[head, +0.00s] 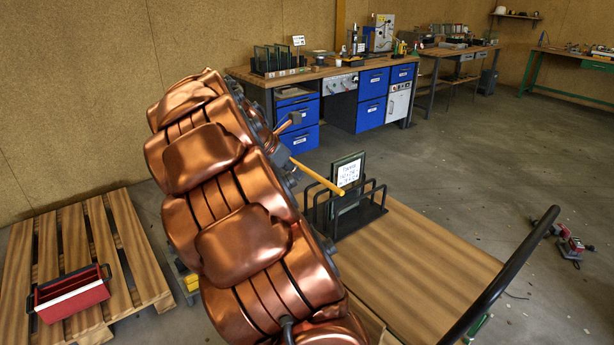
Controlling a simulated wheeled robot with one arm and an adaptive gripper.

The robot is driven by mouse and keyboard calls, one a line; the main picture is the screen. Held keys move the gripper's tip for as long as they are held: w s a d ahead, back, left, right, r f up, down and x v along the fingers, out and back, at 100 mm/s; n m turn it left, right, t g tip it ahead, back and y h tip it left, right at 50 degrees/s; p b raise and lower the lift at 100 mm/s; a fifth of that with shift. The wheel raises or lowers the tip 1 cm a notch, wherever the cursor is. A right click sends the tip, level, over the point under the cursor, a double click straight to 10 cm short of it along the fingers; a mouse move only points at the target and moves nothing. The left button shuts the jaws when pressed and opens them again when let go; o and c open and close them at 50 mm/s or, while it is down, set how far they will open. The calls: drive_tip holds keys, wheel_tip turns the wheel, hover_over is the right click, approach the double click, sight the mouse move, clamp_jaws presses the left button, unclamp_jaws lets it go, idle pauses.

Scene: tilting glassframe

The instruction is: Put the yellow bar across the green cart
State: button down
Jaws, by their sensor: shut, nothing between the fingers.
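The yellow bar (318,177) shows in the head view, right of my copper arm. It slants down to the right, and its right end overlaps the black rack (359,221). Its left end is near the arm's edge, and I cannot tell what it rests on. The green cart has a wooden deck (432,262), a black push handle (507,272) and a bit of green frame at the lower right. My arm hides the cart's left part.
The rack on the deck holds a dark-framed glass pane (347,172) with a white label. A pallet (138,243) with a red toolbox (72,296) lies at left. A workbench (335,72) with blue drawers stands behind. A red tool (573,246) lies on the open floor at right.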

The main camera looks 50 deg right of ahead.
sight(324, 184)
drive_tip(key=d+r+p+x, duration=0.1)
drive_tip(key=d+p+x, duration=0.1)
drive_tip(key=x, duration=0.9)
drive_tip(key=shift+s+d, duration=0.3)
drive_tip(key=shift+d+r, duration=0.1)
